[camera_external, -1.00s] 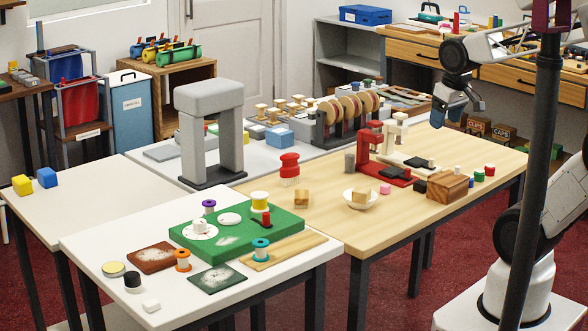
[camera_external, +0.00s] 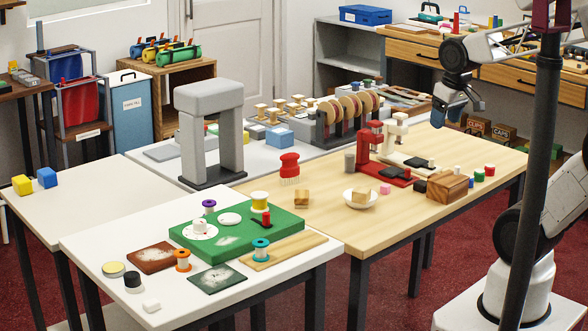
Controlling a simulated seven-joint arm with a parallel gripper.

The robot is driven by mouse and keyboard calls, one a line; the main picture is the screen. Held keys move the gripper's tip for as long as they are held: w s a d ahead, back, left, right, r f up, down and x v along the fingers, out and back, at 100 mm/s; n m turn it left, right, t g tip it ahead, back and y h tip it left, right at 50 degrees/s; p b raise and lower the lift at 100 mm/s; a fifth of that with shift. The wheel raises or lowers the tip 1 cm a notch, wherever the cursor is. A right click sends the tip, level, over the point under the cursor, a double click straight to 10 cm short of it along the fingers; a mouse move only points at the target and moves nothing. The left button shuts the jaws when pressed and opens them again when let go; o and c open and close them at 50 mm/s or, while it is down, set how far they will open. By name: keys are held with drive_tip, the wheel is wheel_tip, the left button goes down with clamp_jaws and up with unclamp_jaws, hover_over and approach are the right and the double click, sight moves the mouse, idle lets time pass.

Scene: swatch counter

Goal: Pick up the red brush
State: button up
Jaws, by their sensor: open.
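The red brush (camera_external: 289,166) stands upright on the light wooden table, with its red knobbed handle up and its pale bristles down. It is near the table's left side, right of the grey arch. My gripper (camera_external: 443,120) hangs in the air above the right rear part of the wooden table, well to the right of the brush and far from it. It is open, and nothing shows between its fingers.
The grey arch (camera_external: 210,130) stands left of the brush. A green board (camera_external: 290,222) lies in front. The table's front right is clear.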

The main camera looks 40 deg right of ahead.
drive_tip(key=w+a+f+n+g+y, duration=0.1)
drive_tip(key=w+a+n+y, duration=0.2)
drive_tip(key=w, duration=1.1)
drive_tip(key=w+a+n+g+y, duration=0.1)
drive_tip(key=w+n+y, duration=0.35)
drive_tip(key=w, duration=0.85)
drive_tip(key=w+d+f+n+y, duration=0.1)
drive_tip(key=w+f, duration=0.3)
drive_tip(key=w, duration=0.4)
drive_tip(key=w+d+f+n+t+y, duration=0.1)
drive_tip(key=w+d+f+n+y, duration=0.1)
drive_tip(key=w, duration=0.7)
drive_tip(key=w+d+f+n+t+y, duration=0.1)
drive_tip(key=w+f+n+y, duration=0.2)
drive_tip(key=w+f+n, duration=0.2)
drive_tip(key=w+f, duration=0.3)
drive_tip(key=w, duration=0.1)
drive_tip(key=shift+d+f, duration=0.15)
drive_tip(key=shift+f, duration=0.1)
drive_tip(key=shift+s+f, duration=0.1)
drive_tip(key=shift+f, duration=2.8)
